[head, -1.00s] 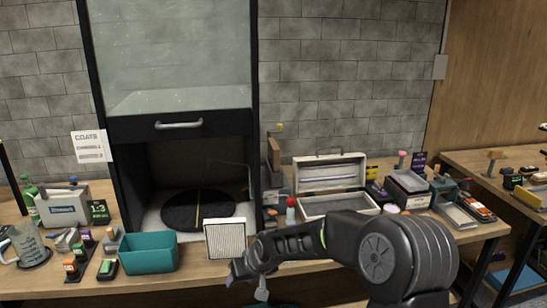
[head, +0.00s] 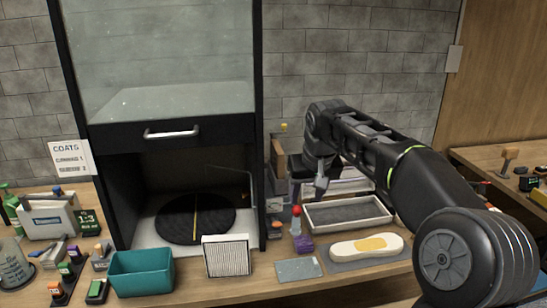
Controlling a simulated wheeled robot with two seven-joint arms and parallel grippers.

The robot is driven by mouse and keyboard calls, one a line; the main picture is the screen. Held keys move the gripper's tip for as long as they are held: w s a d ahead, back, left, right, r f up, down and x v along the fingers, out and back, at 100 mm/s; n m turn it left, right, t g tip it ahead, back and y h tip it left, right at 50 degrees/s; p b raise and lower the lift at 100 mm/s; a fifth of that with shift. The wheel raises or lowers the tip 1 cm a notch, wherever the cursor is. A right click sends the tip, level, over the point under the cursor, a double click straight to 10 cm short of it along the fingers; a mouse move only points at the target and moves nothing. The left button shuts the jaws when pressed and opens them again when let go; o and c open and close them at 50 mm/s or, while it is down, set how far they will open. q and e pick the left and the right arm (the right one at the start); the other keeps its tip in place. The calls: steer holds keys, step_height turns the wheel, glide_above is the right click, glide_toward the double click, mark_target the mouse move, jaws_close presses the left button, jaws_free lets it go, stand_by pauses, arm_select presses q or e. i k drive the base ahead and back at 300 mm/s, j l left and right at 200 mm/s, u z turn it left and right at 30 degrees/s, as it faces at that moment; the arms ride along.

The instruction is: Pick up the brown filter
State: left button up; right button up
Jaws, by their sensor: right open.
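A thin brown upright panel (head: 279,157), which looks like the brown filter, stands at the back of the bench just right of the black cabinet. Its lower part is partly hidden by things in front. My right gripper (head: 320,184) points down to the right of the panel, apart from it in the picture, above the open case. It is open, with nothing seen in it. My left gripper is not in view. A white pleated filter (head: 227,257) stands upright at the bench's front edge.
The black cabinet (head: 165,131) has its glass front raised above a round dark turntable (head: 195,219). A teal bin (head: 141,272), a red-capped bottle (head: 296,221), an open case's grey tray (head: 347,214) and a white sole-shaped piece (head: 366,247) stand nearby.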

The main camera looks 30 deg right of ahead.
mark_target(278, 155)
steer(key=i+l, duration=0.25)
steer(key=i, duration=0.25)
steer(key=i+l, duration=0.25)
steer(key=i, duration=0.25)
